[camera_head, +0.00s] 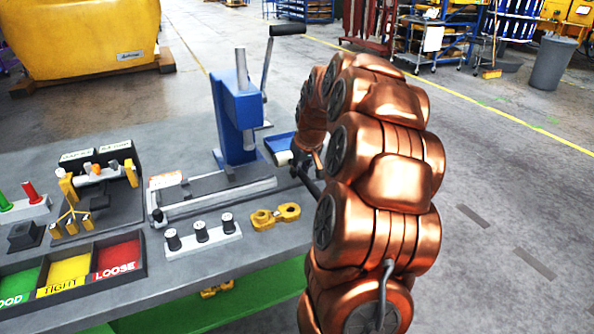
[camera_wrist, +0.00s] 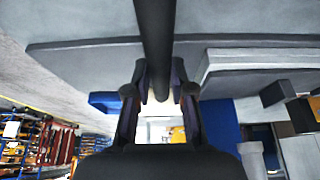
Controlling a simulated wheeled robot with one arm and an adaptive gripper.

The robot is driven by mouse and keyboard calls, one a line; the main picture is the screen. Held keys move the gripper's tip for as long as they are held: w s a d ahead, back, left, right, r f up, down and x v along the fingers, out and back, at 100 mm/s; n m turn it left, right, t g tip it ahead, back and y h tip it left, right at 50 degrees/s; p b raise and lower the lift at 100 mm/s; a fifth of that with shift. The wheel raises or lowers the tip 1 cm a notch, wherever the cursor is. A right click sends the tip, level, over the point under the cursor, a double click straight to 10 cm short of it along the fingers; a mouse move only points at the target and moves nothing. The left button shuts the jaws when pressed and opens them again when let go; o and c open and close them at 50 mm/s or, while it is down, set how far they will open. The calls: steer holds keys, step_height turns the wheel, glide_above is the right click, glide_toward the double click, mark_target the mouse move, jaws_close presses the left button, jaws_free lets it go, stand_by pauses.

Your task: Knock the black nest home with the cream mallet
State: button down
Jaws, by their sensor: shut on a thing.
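The mallet's dark handle (camera_wrist: 154,40) runs between my gripper's fingers in the wrist view. Part of a pale cream head (camera_wrist: 160,104) shows beyond them. In the head view a cream end (camera_head: 283,157) shows beside my gripper (camera_head: 300,165), low by the blue press. My gripper is shut on the handle; my arm hides part of it. A small black block (camera_head: 23,235), seemingly the nest, sits at the bench's left, apart from the mallet. How it is seated cannot be told.
The blue press (camera_head: 236,120) with its lever stands mid-bench. A white rack with black plugs (camera_head: 203,240), a yellow link (camera_head: 275,216), a gauge fixture (camera_head: 110,205) and a three-coloured tray (camera_head: 147,268) occupy the bench. Open floor (camera_head: 500,200) lies right.

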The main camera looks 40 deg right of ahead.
steer(key=shift+s+d, duration=0.1)
steer(key=shift+d, duration=0.3)
steer(key=a, duration=0.1)
steer(key=w+a, duration=0.1)
steer(key=a, duration=0.1)
steer(key=a+b, duration=0.1)
steer(key=shift+w+a, duration=0.2)
steer(key=shift+w, duration=0.1)
steer(key=shift+d+r, duration=0.15)
steer(key=shift+r, duration=0.05)
steer(key=shift+s+d+r, duration=0.3)
steer(key=shift+d+r, duration=0.35)
steer(key=shift+r, duration=0.05)
steer(key=shift+s+d+r, duration=0.25)
steer(key=shift+d+r, duration=0.4)
steer(key=shift+r, duration=0.1)
